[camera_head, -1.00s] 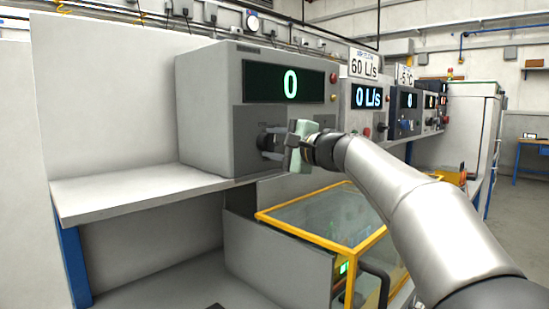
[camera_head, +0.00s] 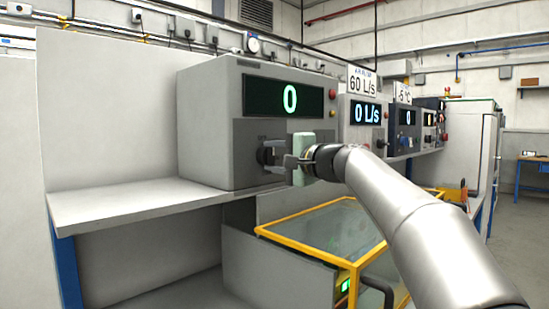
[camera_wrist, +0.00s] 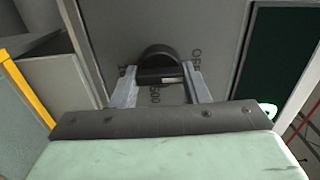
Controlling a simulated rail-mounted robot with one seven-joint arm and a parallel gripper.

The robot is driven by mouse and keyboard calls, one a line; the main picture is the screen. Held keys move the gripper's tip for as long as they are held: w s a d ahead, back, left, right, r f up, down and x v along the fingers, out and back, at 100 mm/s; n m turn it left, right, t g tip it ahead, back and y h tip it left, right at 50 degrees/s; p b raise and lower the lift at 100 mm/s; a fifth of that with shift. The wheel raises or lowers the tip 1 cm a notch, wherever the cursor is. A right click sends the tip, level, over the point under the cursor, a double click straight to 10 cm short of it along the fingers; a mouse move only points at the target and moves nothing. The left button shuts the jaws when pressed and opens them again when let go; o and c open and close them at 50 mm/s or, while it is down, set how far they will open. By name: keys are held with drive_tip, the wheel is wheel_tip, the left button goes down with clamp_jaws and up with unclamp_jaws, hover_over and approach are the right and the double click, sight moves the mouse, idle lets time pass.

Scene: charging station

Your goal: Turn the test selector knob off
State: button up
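The dark round test selector knob (camera_wrist: 158,62) sits on the grey panel of the box in the wrist view, with a raised bar across it. The display (camera_head: 284,97) above reads 0.
The box stands on a grey shelf (camera_head: 120,205). A yellow-framed glass case (camera_head: 330,235) is below my arm. More instrument boxes with displays (camera_head: 368,113) stand to the right. A red button (camera_head: 332,94) is on the box's upper right.

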drive_tip(key=o, duration=0.3)
drive_tip(key=shift+o, duration=0.2)
drive_tip(key=b+v, duration=0.1)
drive_tip(key=v, duration=1.6)
drive_tip(key=shift+s, duration=0.2)
